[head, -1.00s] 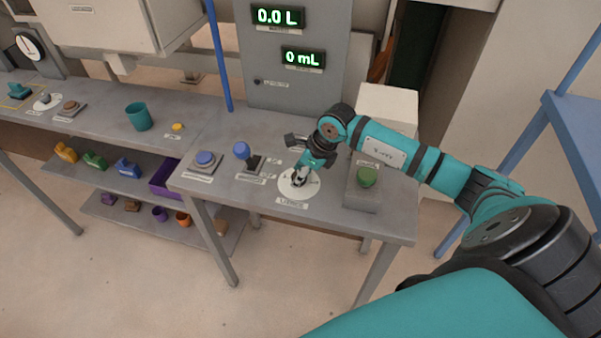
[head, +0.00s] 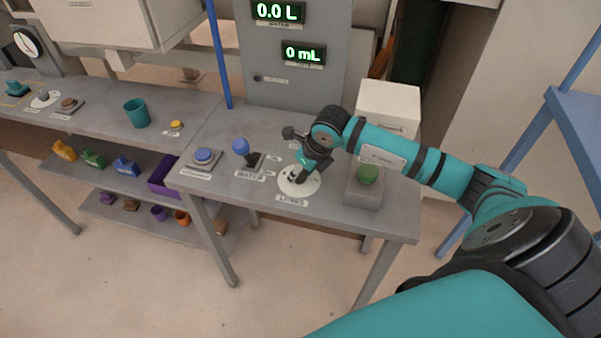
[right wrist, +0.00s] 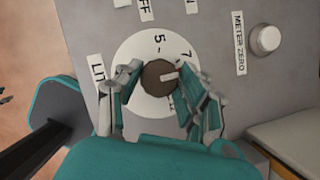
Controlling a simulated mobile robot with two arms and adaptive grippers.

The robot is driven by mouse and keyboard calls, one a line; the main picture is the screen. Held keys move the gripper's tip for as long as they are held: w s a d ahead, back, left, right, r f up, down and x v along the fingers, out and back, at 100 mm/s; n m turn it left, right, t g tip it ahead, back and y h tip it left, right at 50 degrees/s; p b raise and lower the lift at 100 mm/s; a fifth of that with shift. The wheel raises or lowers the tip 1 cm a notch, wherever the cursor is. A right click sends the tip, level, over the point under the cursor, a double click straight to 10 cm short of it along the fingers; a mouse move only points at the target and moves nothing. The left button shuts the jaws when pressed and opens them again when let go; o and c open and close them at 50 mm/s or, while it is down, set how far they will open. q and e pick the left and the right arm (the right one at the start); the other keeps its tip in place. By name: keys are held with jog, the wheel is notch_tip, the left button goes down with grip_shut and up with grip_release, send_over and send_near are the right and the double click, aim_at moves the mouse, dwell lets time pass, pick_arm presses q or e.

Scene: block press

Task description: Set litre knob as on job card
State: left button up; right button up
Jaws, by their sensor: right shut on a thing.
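The litre knob (right wrist: 157,78) is a round brown knob with a pale pointer line, on a white dial plate (right wrist: 138,48) marked 5, 7 and 12. In the right wrist view the line points right, a little below the 7. The dial plate (head: 308,190), labelled LITRES, also shows on the right bench in the head view. My right gripper (right wrist: 157,88) is shut on the knob, one finger on each side. In the head view the right gripper (head: 299,178) covers the knob. My left gripper is out of view. I cannot make out a job card.
A green button box (head: 362,192) stands right of the dial; a blue-topped lever (head: 241,147) and blue button (head: 203,155) stand left. Displays read 0.0 L (head: 278,12) and 0 mL (head: 304,53). A METER ZERO button (right wrist: 268,38) sits near the dial.

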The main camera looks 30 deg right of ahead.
jog(key=m+h+b, duration=0.1)
jog(key=m, duration=0.2)
jog(key=shift+a+b, duration=0.1)
jog(key=shift+b, duration=0.3)
jog(key=shift+m+h+b, duration=0.5)
jog(key=shift+m+b, duration=0.05)
jog(key=shift+m, duration=0.45)
jog(key=shift+r+m, duration=0.1)
jog(key=shift+m, duration=0.2)
jog(key=o, duration=1.1)
jog(key=v, duration=1.2)
jog(key=shift+a, duration=0.1)
